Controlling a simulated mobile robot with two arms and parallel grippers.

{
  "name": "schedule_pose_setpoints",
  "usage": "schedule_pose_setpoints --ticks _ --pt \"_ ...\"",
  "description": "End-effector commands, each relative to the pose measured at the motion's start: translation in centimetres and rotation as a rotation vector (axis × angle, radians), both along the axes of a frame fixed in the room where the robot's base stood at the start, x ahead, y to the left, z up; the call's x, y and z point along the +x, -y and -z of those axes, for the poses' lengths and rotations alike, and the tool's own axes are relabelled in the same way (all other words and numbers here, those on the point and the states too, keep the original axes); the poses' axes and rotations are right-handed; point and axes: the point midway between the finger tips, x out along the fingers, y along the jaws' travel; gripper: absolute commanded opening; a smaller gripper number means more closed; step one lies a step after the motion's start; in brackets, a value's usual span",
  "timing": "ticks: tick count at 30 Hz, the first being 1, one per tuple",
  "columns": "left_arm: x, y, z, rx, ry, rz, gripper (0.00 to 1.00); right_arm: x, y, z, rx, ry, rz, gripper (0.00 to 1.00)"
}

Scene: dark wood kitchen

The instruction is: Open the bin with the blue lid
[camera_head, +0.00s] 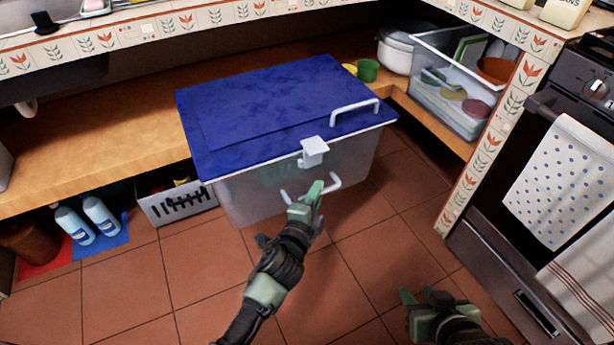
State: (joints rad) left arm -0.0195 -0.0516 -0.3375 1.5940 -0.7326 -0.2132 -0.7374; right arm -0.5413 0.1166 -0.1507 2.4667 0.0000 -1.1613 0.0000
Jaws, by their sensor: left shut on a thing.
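A clear plastic bin (245,200) with a blue lid (270,100) stands on the tiled floor in the middle of the head view. The lid lies closed on it. A white handle (355,106) sits on the lid's right side. A white latch (314,152) sits at the lid's front edge. My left gripper (314,194) is at the bin's front, below the latch, shut on the white front handle (335,182); its fingers hide part of that handle. My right gripper (422,296) is low on the right, apart from the bin, with its fingers spread and empty.
A wooden shelf (90,150) runs behind the bin, holding a green cup (368,70), a white pot (397,50) and a clear box (445,110). A grey crate (180,205) and bottles (102,215) stand left. An oven (500,250) stands right. The front floor is clear.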

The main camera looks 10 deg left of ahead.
Motion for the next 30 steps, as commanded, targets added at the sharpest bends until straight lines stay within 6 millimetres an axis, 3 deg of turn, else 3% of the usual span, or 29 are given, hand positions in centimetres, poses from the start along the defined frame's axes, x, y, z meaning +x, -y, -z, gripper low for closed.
schedule_pose_setpoints --ticks 6,19,20,21,30 --pt "-1.8 1.1 0.2 0.0 -0.003 -0.001 0.0 -0.5 0.2 0.3 -0.006 -0.028 0.003 0.36" --pt "-2.2 1.5 0.3 0.0 -0.005 0.003 0.0 -0.6 0.2 0.4 -0.007 -0.034 0.003 0.36" --pt "-2.2 1.5 0.3 0.0 -0.005 0.003 0.21 -0.6 0.2 0.4 -0.007 -0.034 0.003 0.36" --pt "-2.2 1.5 0.3 0.0 -0.005 0.003 0.32 -0.6 0.2 0.4 -0.007 -0.034 0.003 0.36" --pt "-2.0 1.4 0.1 0.0 -0.001 0.001 0.34 -0.6 0.2 0.4 -0.006 -0.032 0.002 0.36"
